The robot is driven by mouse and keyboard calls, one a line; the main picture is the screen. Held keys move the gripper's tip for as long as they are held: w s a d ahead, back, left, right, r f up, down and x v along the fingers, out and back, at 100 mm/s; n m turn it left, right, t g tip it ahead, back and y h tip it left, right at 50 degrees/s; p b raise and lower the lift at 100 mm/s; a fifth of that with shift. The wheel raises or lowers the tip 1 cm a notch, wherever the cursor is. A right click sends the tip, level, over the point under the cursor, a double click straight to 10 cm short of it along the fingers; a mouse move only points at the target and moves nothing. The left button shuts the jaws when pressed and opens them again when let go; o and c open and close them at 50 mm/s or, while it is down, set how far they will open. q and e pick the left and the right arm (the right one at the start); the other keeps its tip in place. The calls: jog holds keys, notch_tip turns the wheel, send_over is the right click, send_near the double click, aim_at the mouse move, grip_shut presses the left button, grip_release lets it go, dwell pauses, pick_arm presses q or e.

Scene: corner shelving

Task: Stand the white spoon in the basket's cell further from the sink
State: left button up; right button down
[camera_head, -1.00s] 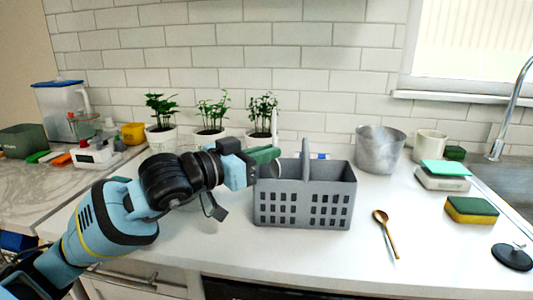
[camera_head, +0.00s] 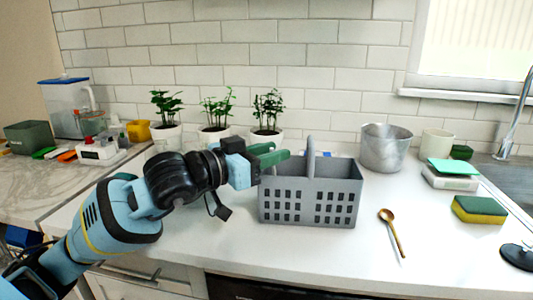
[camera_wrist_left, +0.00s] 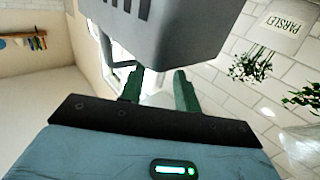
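The grey basket (camera_head: 310,207) stands on the white counter, its upright handle (camera_head: 311,158) between a left and a right cell. The sink is on the right, so the left cell is the further one. My left gripper (camera_head: 274,156) is at the rim of that left cell, its green fingers level with the basket's top. In the left wrist view, the fingers (camera_wrist_left: 158,88) are apart with no spoon visible between them, and the basket (camera_wrist_left: 165,35) is close beside them. I cannot make out the white spoon in either current view; the basket's walls hide the cell's inside.
A wooden spoon (camera_head: 392,231) lies right of the basket. A metal pot (camera_head: 384,150), a mug (camera_head: 437,143) and sponges (camera_head: 479,209) stand further right, near the sink (camera_head: 516,176). Potted plants (camera_head: 215,136) line the wall behind my left arm. The counter's front is clear.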

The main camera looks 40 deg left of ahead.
pick_arm(q)
jog(key=shift+s, duration=0.1)
jog(key=b+v, duration=0.2)
jog(key=v, duration=0.5)
jog(key=shift+s, duration=0.3)
jog(key=shift+a, duration=0.1)
dwell(1.2)
